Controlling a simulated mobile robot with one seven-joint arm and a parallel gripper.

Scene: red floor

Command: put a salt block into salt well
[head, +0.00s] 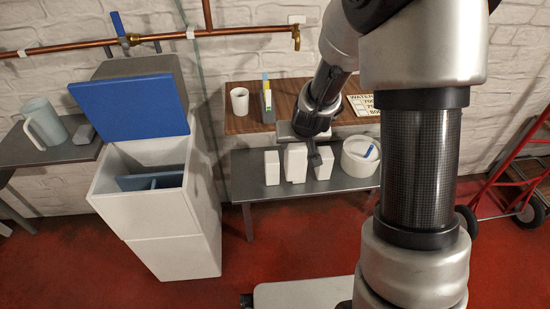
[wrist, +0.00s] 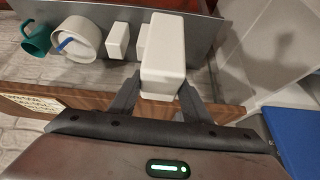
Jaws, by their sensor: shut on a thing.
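My gripper (wrist: 158,92) is shut on a white salt block (wrist: 164,55), one finger on each side of it. In the head view my gripper (head: 311,145) is over the low grey bench, with the held block (head: 295,163) below it. I cannot tell whether that block is clear of the bench. Other white salt blocks stand upright on the bench, one at left (head: 272,168) and one at right (head: 322,163). The white softener cabinet (head: 172,238) stands to the left with its blue lid (head: 130,107) raised. Its open top shows dark blue dividers (head: 150,181); the well's inside is mostly hidden.
A white tub (head: 360,158) with a blue handle stands at the bench's right. A teal cup (wrist: 36,34) shows beyond it in the wrist view. A wooden shelf (head: 245,124) with a cup and bottle is behind. Red floor (head: 285,235) is clear in front.

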